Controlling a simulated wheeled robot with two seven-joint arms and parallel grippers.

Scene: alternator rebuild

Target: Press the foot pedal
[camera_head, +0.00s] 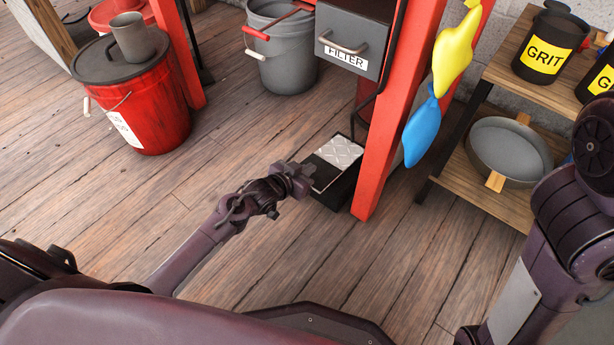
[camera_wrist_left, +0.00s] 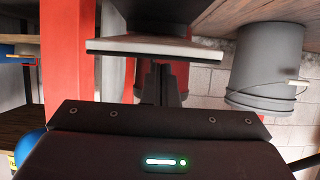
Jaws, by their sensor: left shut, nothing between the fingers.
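The foot pedal (camera_head: 340,152) is a silver tread plate on a black base, on the floor at the foot of the red frame. In the left wrist view its plate (camera_wrist_left: 150,46) shows nearly edge-on. My left gripper (camera_head: 304,176) is shut and empty, at the pedal's near left edge in the head view. Its fingertips (camera_wrist_left: 163,72) reach up to the plate in the wrist view; I cannot tell whether they touch it. My right arm shows at the right edge of the head view, but its gripper is out of view.
A red post (camera_head: 385,150) stands right beside the pedal. A grey FILTER drawer (camera_head: 350,42) hangs above it. A grey bucket (camera_head: 283,60) stands behind, and a red bucket (camera_head: 147,112) at left. A wooden shelf (camera_head: 480,180) stands at right.

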